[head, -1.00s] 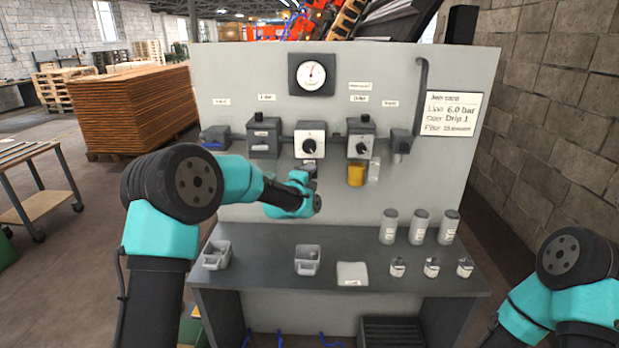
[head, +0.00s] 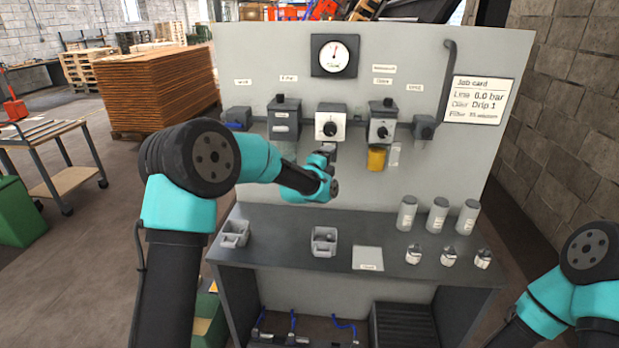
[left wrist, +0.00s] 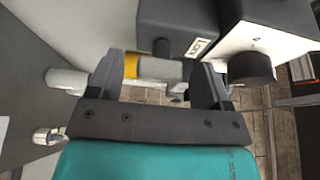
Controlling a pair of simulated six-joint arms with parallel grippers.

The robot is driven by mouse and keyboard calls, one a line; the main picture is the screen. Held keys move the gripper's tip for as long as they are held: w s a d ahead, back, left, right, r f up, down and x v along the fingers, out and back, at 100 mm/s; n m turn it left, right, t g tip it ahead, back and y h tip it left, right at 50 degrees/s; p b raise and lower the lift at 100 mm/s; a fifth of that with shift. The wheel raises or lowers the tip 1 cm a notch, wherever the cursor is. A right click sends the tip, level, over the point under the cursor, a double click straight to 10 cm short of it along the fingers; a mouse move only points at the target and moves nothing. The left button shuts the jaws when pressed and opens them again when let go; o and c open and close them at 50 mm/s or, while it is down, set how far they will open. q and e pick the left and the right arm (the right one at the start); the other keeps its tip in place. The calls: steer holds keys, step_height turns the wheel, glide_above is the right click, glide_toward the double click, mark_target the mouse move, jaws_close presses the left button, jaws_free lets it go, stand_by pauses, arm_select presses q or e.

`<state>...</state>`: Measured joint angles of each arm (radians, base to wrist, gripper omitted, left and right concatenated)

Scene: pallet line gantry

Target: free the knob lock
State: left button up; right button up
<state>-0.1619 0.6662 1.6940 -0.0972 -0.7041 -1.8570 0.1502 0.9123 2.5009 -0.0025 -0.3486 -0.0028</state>
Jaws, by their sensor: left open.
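The regulator (head: 329,124) on the grey panel has a white face with a black knob. My left gripper (head: 325,155) is just below it in the head view, its fingers partly hidden by its own wrist. In the left wrist view the gripper (left wrist: 158,82) is open, its two fingers spread with no held thing visible between them. Just beyond the fingers is a dark housing (left wrist: 180,18) with a small tag reading "Lock" (left wrist: 201,48). The black knob (left wrist: 251,67) sticks out of the white face beside the right finger. My right gripper is outside the views.
A gauge (head: 334,55) sits above the regulator. To its right are another knobbed unit with a yellow bowl (head: 376,159) and a job card (head: 479,100). The bench (head: 290,218) below holds grey bins, canisters and small jars.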

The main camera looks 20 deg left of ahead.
arm_select(q)
steer(key=v, duration=1.6)
steer(key=shift+s, duration=0.1)
steer(key=s+f+n+g, duration=0.4)
steer(key=f+n, duration=0.1)
steer(key=f, duration=0.8)
steer(key=s+f+n+g, duration=0.4)
steer(key=f+n, duration=0.1)
steer(key=f, duration=0.8)
steer(key=s+f+n+g, duration=0.4)
steer(key=s+f+n, duration=0.2)
steer(key=s, duration=0.5)
steer(key=s+f+n+g, duration=0.4)
steer(key=s+f+n, duration=0.2)
steer(key=s+f, duration=0.5)
steer(key=shift+a+n+g+y, duration=0.3)
steer(key=shift+a+n, duration=0.05)
steer(key=shift+n, duration=0.05)
